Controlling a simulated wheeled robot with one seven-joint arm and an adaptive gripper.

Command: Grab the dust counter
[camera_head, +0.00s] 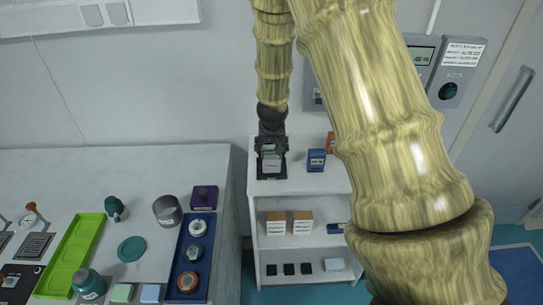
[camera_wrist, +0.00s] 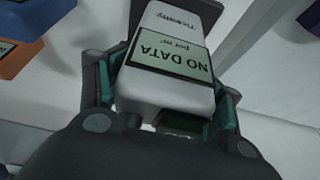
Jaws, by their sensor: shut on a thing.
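The dust counter (camera_wrist: 165,92) is a pale grey device with a greenish screen reading "NO DATA", seen upside down in the wrist view. My gripper (camera_head: 271,163) is at the top of a white shelf unit, at the left end. Its teal-padded fingers lie on both sides of the dust counter and are shut on it. In the head view the dust counter (camera_head: 271,157) shows only as a small pale patch between the fingers. I cannot tell whether it rests on the shelf top.
A blue device (camera_head: 316,160) stands just right of my gripper, with an orange one (camera_head: 331,143) behind it. The shelf unit (camera_head: 300,190) holds boxes on lower levels. A table with a green tray (camera_head: 66,262) and a blue tray (camera_head: 186,285) stands left.

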